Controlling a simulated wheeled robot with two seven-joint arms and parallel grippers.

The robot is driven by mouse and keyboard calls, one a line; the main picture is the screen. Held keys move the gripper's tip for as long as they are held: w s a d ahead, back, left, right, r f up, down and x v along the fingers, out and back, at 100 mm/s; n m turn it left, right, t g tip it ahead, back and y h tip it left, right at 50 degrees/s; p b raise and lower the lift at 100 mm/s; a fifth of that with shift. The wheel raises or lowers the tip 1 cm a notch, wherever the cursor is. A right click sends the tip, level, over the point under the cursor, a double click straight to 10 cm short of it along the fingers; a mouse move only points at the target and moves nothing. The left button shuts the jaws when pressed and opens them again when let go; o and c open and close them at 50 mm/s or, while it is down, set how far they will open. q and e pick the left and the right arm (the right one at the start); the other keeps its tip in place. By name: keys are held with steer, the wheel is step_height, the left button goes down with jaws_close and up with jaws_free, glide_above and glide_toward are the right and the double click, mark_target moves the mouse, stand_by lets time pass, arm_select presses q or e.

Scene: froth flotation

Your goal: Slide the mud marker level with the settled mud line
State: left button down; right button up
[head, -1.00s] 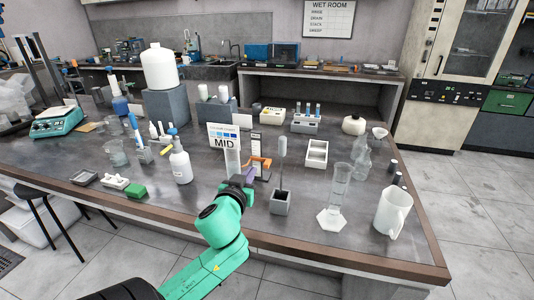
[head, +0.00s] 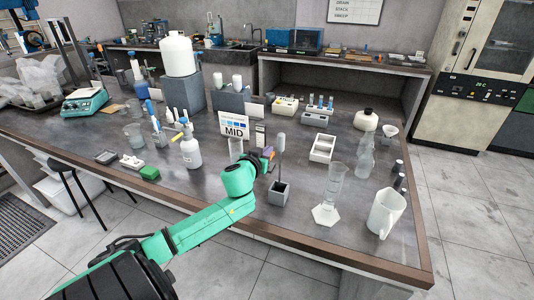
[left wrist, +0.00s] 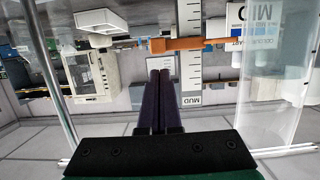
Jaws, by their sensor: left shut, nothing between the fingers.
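The orange marker (left wrist: 190,43) sits across a white scale plate (left wrist: 191,72) with black ticks and the word MUD, upside down in the left wrist view. In the head view the orange marker (head: 271,151) is mostly hidden behind my left gripper (head: 266,158). In the left wrist view my left gripper's dark fingers (left wrist: 160,78) are shut and empty, with their tips close to the scale and the marker. A clear glass cylinder (left wrist: 278,88) stands to the right there; in the head view it (head: 235,147) is partly hidden by my arm. I cannot make out a mud line.
A card reading MID (head: 234,125) stands behind the cylinder. A grey block with an upright rod (head: 279,193) stands right of my gripper. A wash bottle (head: 190,152) is to the left, a tall measuring cylinder (head: 332,187) and white jug (head: 385,212) to the right.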

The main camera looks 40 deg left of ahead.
arm_select(q)
steer(key=shift+s+f, duration=0.15)
steer(key=shift+f, duration=0.5)
step_height(320, 180, down, 5)
steer(key=b, duration=0.4)
steer(key=shift+f, duration=0.15)
steer(key=shift+a+r, duration=0.1)
steer(key=shift+r, duration=0.15)
